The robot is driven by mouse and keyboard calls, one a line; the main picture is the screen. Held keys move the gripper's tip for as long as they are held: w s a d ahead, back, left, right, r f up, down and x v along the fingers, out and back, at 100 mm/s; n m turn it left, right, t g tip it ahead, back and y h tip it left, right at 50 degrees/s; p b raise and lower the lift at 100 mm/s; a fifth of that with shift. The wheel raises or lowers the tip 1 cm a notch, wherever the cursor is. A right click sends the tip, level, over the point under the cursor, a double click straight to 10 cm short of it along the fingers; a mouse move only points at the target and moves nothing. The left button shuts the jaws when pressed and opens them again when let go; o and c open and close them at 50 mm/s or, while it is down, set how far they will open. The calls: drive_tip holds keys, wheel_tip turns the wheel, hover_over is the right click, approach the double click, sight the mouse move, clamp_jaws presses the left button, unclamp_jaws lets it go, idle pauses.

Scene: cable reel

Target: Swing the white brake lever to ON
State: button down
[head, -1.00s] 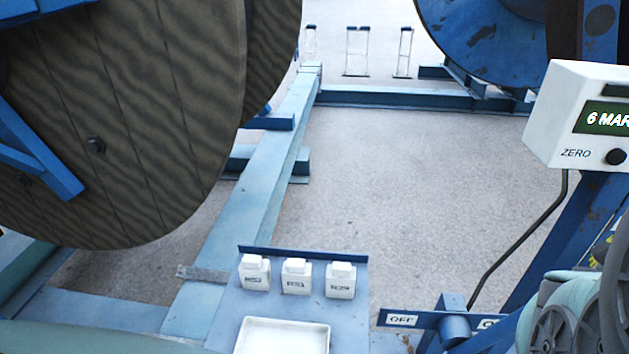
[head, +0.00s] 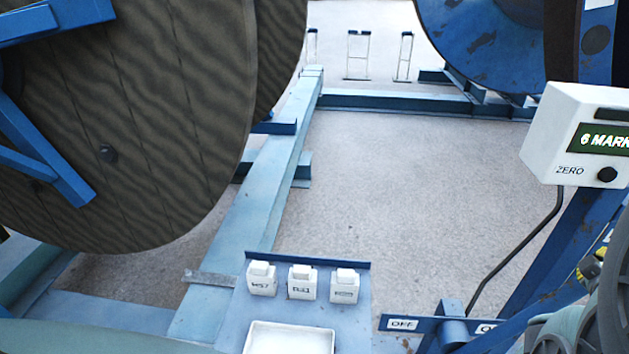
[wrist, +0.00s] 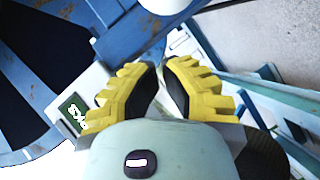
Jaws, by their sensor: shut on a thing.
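My gripper (wrist: 163,75) shows in the wrist view with two yellow ribbed fingers drawn close together. A pale piece between the fingers looks like part of the white brake lever (wrist: 162,98), mostly hidden by them. In the head view, the blue bracket bar carries an OFF label (head: 403,324) at its left and a partly covered ON label (head: 487,328) at its right. My arm hides the right end of this bar, and the lever cannot be made out there.
A white display box (head: 580,135) reading "6 MARK" stands above my arm at the right. A large wooden reel (head: 150,130) fills the left. Several white containers (head: 302,283) stand behind a white tray (head: 290,338). Open floor (head: 400,190) lies in the middle.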

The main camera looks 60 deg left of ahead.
drive_tip(key=v, duration=0.7)
drive_tip(key=shift+a+r, duration=0.25)
drive_tip(key=shift+r, duration=0.05)
